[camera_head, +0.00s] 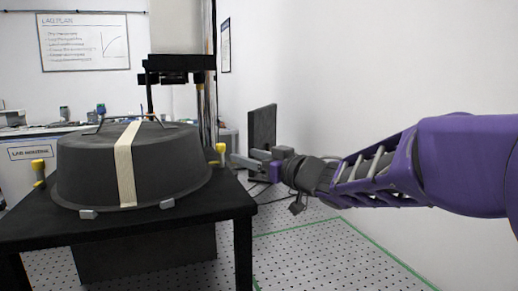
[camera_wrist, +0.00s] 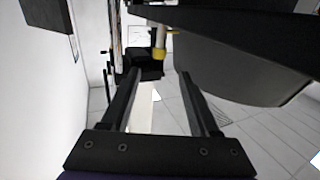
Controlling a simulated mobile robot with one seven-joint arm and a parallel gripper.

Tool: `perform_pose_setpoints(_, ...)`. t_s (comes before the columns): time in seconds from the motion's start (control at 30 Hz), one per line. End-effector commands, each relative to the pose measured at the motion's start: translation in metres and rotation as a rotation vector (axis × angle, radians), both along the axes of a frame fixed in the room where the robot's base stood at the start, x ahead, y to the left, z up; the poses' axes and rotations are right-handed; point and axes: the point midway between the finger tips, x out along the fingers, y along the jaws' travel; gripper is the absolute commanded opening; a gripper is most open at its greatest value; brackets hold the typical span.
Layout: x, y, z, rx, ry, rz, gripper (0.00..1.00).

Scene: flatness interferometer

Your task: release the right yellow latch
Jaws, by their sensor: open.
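The right yellow latch (camera_head: 221,151) stands upright at the right edge of the dark dome cover (camera_head: 85,175), on the black table. In the wrist view the latch's yellow part (camera_wrist: 159,53) shows beyond the fingertips, roughly in line with the space between them. My gripper (camera_head: 242,160) comes in from the right, just to the right of the latch and close to its height. Its two dark fingers are spread apart in the wrist view (camera_wrist: 158,76), with nothing between them. I cannot tell the exact gap to the latch.
A second yellow latch (camera_head: 38,170) stands at the dome's left side. A cream strap (camera_head: 125,165) crosses the dome. A dark upright panel (camera_head: 262,127) stands behind my gripper. The floor at right is clear.

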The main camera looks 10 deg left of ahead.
Motion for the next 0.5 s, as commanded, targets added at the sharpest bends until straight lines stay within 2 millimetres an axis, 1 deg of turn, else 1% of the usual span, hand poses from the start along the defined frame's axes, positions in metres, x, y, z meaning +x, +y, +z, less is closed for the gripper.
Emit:
perform_pose_setpoints(0.03,0.007,0.010,-0.001,0.002,0.001,0.003,0.61)
perform_pose_setpoints(0.1,0.016,0.023,-0.001,0.002,0.001,0.003,0.61)
perform_pose_setpoints(0.3,0.041,0.058,-0.001,0.001,0.000,0.002,0.61)
perform_pose_setpoints(0.5,0.060,0.083,0.000,0.000,0.000,0.000,0.61)
